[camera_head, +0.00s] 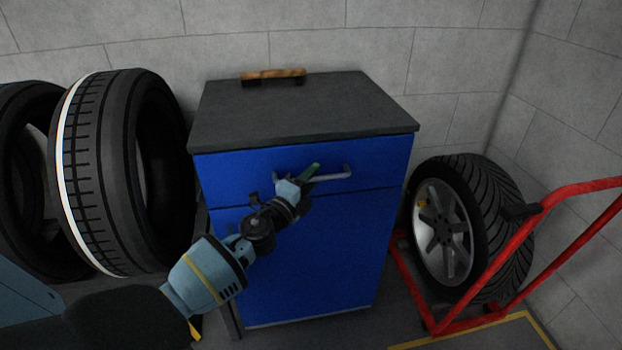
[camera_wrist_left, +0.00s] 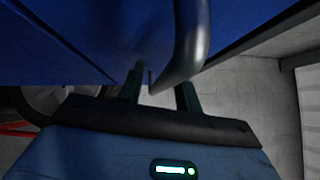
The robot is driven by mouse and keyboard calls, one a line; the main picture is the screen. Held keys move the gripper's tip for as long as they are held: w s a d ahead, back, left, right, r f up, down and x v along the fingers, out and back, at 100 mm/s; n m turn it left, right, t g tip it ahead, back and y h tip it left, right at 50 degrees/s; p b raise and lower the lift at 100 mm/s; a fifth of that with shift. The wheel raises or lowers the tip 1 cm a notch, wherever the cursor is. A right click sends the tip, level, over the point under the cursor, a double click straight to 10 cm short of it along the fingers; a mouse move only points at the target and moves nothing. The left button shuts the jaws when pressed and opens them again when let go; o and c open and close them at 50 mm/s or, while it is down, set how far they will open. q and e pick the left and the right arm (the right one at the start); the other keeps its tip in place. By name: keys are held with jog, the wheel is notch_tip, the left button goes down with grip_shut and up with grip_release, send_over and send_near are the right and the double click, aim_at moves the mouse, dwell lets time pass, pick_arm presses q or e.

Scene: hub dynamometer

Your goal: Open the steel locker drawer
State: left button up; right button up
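The steel locker (camera_head: 300,262) is a blue cabinet with a dark grey top. Its drawer (camera_head: 235,172) is the upper blue front and looks closed. A grey bar handle (camera_head: 335,177) runs across the drawer front. My left gripper (camera_head: 314,172) is at the handle, covering its middle part. In the left wrist view, the two dark fingers of the left gripper (camera_wrist_left: 160,92) are apart, with the curved handle (camera_wrist_left: 187,55) reaching down between them. A gap shows beside the left finger. My right gripper is in neither view.
A wooden-handled brush or tool (camera_head: 272,74) lies on the locker top. Large tyres (camera_head: 120,170) stand to the left. A wheel (camera_head: 450,230) rests on a red trolley (camera_head: 490,270) to the right. A block wall (camera_head: 350,45) is close behind.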

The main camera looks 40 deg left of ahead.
pick_arm(q)
grip_shut()
dwell(0.4)
jog(key=s+d+p, duration=0.1)
jog(key=s+d, duration=1.4)
jog(key=d, duration=0.3)
jog(key=shift+s+d, duration=0.2)
jog(key=shift+s, duration=0.1)
grip_release()
